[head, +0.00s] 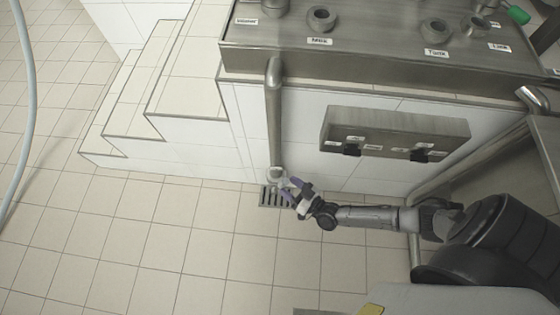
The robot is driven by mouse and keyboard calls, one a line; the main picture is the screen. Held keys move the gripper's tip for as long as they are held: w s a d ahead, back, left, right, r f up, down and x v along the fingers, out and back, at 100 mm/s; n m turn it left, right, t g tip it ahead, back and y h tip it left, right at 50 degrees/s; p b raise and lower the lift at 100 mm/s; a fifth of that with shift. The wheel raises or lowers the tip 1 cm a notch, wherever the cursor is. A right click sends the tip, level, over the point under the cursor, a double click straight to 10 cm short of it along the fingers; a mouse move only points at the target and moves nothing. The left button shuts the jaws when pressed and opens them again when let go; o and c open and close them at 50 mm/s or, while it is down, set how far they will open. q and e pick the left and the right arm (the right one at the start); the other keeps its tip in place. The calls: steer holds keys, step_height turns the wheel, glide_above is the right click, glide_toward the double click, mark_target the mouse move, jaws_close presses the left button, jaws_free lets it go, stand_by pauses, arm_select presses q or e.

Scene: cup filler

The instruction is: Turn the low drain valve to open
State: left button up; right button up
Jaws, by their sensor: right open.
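A steel drain pipe (274,118) runs down the white tiled wall and ends just above a slotted floor drain (268,197). A pale fitting (277,173) is at the pipe's lower end, where the low drain valve appears to be. My right gripper (289,189) reaches in from the right at this low end, over the edge of the floor drain. It is open, with its fingers toward the pipe. A small purple part shows at the fingers. It is too small to tell if it is the valve's handle or whether the gripper touches it. My left gripper is out of view.
A steel counter (380,60) with labelled round fittings stands above. A steel box (395,132) with two black knobs is on the wall, above my right forearm. Tiled steps (180,85) rise at left. A hose (24,110) hangs far left. The floor in front is clear.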

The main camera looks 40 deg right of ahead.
mark_target(283, 182)
steer(key=w, duration=0.2)
steer(key=w+b, duration=0.1)
steer(key=shift+w+a, duration=0.15)
steer(key=shift+a, duration=0.15)
steer(key=shift+w+a, duration=0.1)
steer(key=shift+w, duration=0.5)
steer(key=shift+c, duration=0.4)
steer(key=c, duration=0.9)
jaws_close()
steer(key=shift+r, duration=0.1)
